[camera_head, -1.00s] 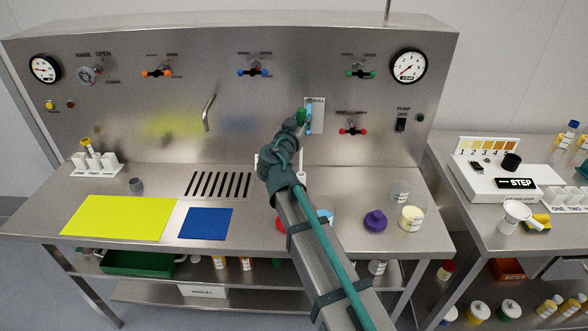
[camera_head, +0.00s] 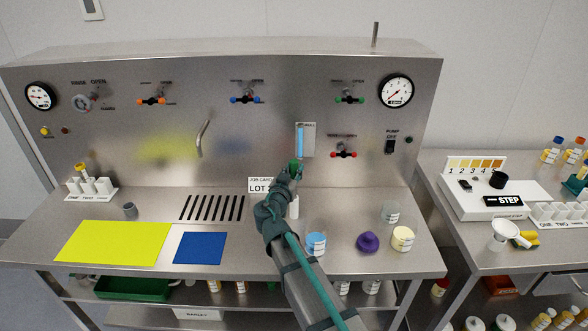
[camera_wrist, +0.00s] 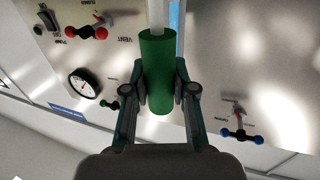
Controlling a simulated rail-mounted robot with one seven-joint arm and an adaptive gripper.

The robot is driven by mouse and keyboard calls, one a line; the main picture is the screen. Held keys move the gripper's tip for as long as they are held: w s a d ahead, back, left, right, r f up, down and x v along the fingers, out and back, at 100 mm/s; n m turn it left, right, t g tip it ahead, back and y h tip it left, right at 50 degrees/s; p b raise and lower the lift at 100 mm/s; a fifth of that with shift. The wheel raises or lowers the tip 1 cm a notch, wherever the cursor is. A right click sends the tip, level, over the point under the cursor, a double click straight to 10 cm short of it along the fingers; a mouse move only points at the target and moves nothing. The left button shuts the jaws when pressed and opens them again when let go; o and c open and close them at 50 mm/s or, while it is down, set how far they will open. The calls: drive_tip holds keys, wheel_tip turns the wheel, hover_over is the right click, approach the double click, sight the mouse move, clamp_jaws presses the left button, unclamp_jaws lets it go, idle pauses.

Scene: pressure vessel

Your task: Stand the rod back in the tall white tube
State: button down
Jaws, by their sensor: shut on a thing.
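My gripper (camera_wrist: 160,92) is shut on the green grip (camera_wrist: 157,72) of the rod, one finger on each side. A pale narrow shaft (camera_wrist: 157,14) runs out of the grip toward the top edge of the wrist view. In the head view, my gripper (camera_head: 294,176) and the green grip (camera_head: 297,165) are above the worktop, in front of the steel panel. A white upright piece (camera_head: 294,207) shows just below my gripper, partly hidden by my arm. I cannot tell whether it is the tall white tube, or whether the rod is in it.
A job card (camera_head: 260,185) stands left of my gripper. A blue-topped jar (camera_head: 315,243), a purple knob-shaped piece (camera_head: 367,243) and a yellow-filled jar (camera_head: 403,238) stand to the right. Behind are a blue sight gauge (camera_head: 300,142) and a red-handled valve (camera_head: 343,154).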

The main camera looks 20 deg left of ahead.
drive_tip(key=shift+f+b, duration=0.15)
drive_tip(key=shift+b, duration=0.2)
drive_tip(key=c, duration=0.9)
unclamp_jaws()
drive_tip(key=shift+c, duration=0.2)
drive_tip(key=shift+r, duration=0.2)
drive_tip(key=shift+r+p, duration=0.15)
drive_tip(key=shift+p, duration=0.4)
drive_tip(key=s+b, duration=0.5)
drive_tip(key=s, duration=0.7)
drive_tip(key=shift+d+f, duration=0.2)
